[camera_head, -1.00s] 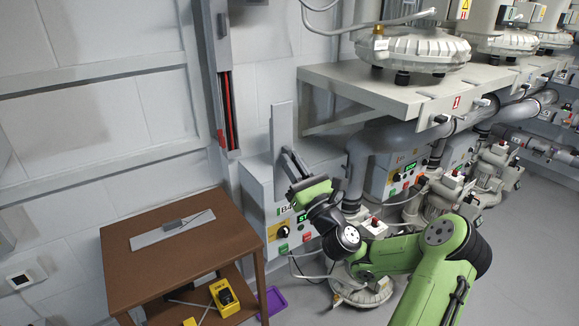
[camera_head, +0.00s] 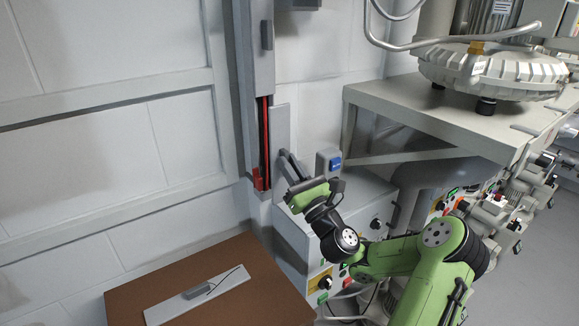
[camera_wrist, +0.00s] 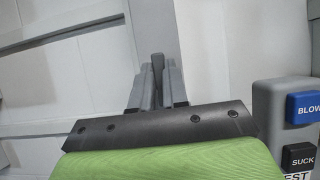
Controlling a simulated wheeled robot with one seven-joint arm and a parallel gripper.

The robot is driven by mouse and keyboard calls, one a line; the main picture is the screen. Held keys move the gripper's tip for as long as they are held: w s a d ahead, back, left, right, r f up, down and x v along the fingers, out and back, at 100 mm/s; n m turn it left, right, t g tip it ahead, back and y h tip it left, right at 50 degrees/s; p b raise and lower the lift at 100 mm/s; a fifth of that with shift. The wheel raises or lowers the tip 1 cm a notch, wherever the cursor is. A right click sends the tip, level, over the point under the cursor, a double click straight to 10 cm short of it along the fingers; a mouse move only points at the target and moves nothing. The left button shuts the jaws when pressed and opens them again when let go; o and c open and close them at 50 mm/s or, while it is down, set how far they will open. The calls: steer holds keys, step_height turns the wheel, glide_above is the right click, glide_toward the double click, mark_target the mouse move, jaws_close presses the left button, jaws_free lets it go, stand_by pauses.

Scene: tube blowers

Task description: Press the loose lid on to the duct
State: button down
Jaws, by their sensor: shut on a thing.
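The duct (camera_head: 241,70) is a tall grey vertical channel on the wall, left of my gripper. Its lower part is open at the front, with red and black wires (camera_head: 266,140) showing inside. My gripper (camera_head: 285,160) is shut on the loose lid (camera_head: 281,125), a flat grey upright strip. The lid stands just right of the open slot in the head view and does not cover the wires. Whether it touches the duct I cannot tell. In the wrist view my fingers (camera_wrist: 157,75) close on a narrow darker grip, with grey surface (camera_wrist: 150,25) behind.
A brown table (camera_head: 240,310) at lower left bears a light grey strip (camera_head: 170,310) with a small block and thin wire. A blue-buttoned box (camera_head: 329,163) is close right of my gripper. Grey cabinets, a shelf (camera_head: 430,125) and blowers fill the right.

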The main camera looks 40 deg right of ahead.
mark_target(277, 155)
steer(key=shift+w+d+p, duration=0.15)
steer(key=shift+w+p, duration=0.5)
steer(key=shift+w, duration=2)
steer(key=shift+p, duration=0.85)
steer(key=shift+w+p, duration=0.3)
steer(key=shift+w, duration=0.15)
steer(key=c, duration=1.1)
jaws_free()
steer(key=shift+o, duration=0.2)
